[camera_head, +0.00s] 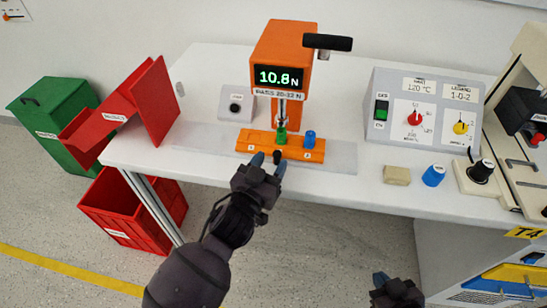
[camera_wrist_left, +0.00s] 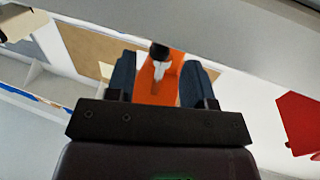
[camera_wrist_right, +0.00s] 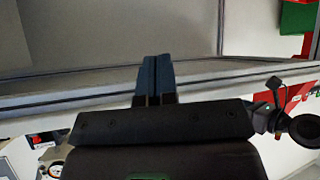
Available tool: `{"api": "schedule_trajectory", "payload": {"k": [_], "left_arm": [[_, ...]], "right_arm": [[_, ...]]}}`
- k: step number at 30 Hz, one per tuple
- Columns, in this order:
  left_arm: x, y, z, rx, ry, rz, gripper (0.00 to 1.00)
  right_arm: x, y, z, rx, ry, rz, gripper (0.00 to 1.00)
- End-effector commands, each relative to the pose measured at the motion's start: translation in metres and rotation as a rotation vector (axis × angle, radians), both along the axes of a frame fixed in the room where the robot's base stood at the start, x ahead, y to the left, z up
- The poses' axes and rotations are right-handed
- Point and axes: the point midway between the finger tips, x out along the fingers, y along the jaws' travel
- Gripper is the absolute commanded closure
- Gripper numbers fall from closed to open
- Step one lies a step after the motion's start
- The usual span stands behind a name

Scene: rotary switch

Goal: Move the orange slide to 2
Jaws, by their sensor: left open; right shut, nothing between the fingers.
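The orange slide (camera_head: 316,155) lies on a grey plate under the press, with a green piece (camera_head: 281,138) below the spindle and a blue piece (camera_head: 309,138) to its right. Small marks on its front are too small to read surely. A black knob (camera_head: 277,157) is at its front edge. My left gripper (camera_head: 267,163) is open at this edge, its fingers near the knob. In the left wrist view the knob (camera_wrist_left: 159,50) and orange slide (camera_wrist_left: 153,82) show between and beyond the open fingers. My right gripper (camera_head: 383,280) is shut and empty in front of the table; its closed fingers show in the right wrist view (camera_wrist_right: 154,78).
The orange press (camera_head: 272,45) with a black handle (camera_head: 328,43) stands behind the slide; its display reads 10.8 N. A grey control box (camera_head: 420,105), a beige block (camera_head: 397,175) and a blue knob (camera_head: 433,175) are to the right. A red chute (camera_head: 135,110) stands left.

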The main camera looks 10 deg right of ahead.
Motion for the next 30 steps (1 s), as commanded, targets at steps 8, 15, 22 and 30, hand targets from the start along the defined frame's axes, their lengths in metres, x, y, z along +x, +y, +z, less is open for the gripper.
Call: {"api": "schedule_trajectory", "payload": {"k": [8,15,22,30], "left_arm": [[-0.041,0.027,0.001,-0.001,0.001,0.001,0.52],[-0.066,0.043,0.001,0.000,0.001,0.000,0.52],[-0.073,0.047,0.000,-0.001,0.002,0.000,0.52],[-0.073,0.047,0.000,0.000,0.001,0.000,0.52]], "right_arm": [[0.001,0.000,0.005,0.000,-0.005,-0.002,1.00],[-0.005,0.000,0.006,0.003,0.002,-0.008,1.00],[-0.005,0.001,0.006,0.007,0.002,-0.011,1.00],[-0.003,0.002,0.007,0.008,-0.003,-0.009,1.00]]}}
